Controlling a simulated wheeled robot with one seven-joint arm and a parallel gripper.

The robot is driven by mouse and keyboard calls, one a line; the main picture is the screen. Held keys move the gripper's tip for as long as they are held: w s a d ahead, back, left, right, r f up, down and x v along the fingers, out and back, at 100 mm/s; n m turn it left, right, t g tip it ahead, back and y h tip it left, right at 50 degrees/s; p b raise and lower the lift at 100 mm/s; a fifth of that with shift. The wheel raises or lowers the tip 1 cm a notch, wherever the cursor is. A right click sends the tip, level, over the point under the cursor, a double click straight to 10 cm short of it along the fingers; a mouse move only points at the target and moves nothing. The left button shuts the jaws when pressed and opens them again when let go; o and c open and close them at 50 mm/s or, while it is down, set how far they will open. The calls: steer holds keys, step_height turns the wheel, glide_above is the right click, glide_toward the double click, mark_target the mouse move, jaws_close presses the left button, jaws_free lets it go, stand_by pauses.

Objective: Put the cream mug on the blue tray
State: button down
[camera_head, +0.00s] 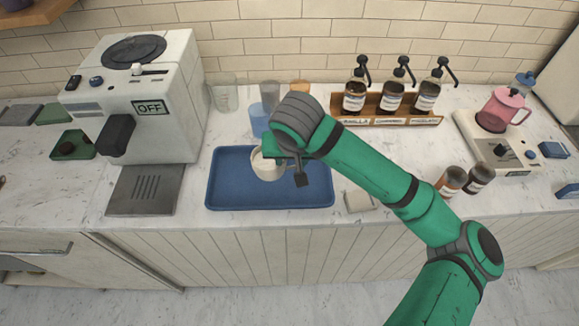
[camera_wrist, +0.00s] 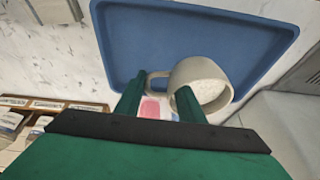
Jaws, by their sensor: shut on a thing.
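The cream mug (camera_head: 266,168) is over the middle of the blue tray (camera_head: 225,190) in the head view. In the wrist view the mug (camera_wrist: 203,80) shows with its handle between the fingers, and the blue tray (camera_wrist: 122,50) lies behind it. My gripper (camera_wrist: 158,100) is shut on the mug at its handle side. In the head view my gripper (camera_head: 290,165) is partly hidden by my green arm. The mug looks roughly upright; I cannot tell whether its base touches the tray.
A coffee machine (camera_head: 150,85) stands left of the tray. Clear and blue cups (camera_head: 270,97) are behind it, with a rack of syrup bottles (camera_head: 392,118) at the back right. A small pale block (camera_head: 360,201) lies just right of the tray. The counter's front edge is close.

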steer(key=shift+w+a+f, duration=0.1)
steer(key=shift+w+f, duration=0.6)
steer(key=shift+f, duration=0.1)
steer(key=shift+w+f, duration=0.15)
steer(key=shift+f, duration=1.55)
steer(key=c, duration=1.2)
jaws_free()
steer(key=v, duration=1.2)
